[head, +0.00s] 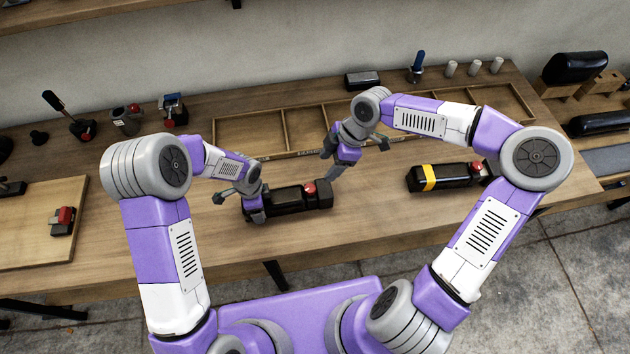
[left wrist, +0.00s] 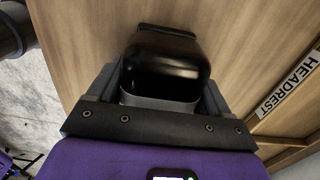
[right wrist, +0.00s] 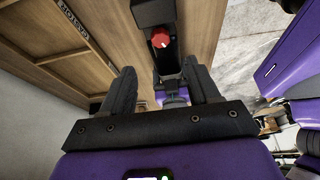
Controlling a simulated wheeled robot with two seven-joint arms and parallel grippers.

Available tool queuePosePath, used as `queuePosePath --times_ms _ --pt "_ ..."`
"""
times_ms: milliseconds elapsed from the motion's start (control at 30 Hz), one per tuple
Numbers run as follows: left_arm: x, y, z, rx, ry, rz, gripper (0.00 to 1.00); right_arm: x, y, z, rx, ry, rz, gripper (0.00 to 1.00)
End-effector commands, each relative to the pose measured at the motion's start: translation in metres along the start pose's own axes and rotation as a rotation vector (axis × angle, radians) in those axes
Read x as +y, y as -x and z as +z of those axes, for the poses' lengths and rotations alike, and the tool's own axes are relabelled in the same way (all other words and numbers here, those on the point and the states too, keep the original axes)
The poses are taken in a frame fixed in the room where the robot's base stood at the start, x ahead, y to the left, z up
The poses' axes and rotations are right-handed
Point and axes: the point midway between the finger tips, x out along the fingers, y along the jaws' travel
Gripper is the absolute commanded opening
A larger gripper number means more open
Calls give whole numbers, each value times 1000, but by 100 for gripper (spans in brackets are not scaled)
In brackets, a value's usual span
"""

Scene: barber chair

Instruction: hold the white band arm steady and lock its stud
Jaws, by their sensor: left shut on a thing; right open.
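A black padded arm (head: 290,200) lies on the bench in the head view, with a red knob (head: 310,187) near its right end. My left gripper (head: 257,212) is shut around its left part; the arm's black end (left wrist: 165,65) sits between the fingers in the left wrist view. A pale strip shows below that end; I cannot tell whether it is the white band. My right gripper (head: 336,173) is open, above and just right of the knob. In the right wrist view the red knob (right wrist: 161,38) lies beyond the open fingers. The stud itself is not clearly visible.
A similar black arm with a yellow band (head: 428,178) lies to the right. A divided wooden tray (head: 290,130) is behind the grippers, with a HEADREST label (left wrist: 292,84). Bare bench lies in front.

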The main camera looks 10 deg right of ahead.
Motion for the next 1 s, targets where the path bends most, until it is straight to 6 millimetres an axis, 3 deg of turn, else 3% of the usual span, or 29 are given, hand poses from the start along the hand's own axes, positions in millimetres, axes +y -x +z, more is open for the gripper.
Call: queuePosePath --times_ms 500,700,1000 --pt "0 0 0 1 0 -1 20 -1 -94 -1 2 3 -4 61" --pt "0 0 0 1 0 -1 20 -1 -111 -1 1 2 -1 61" --pt "0 0 0 1 0 -1 20 0 -113 -1 0 1 0 61"
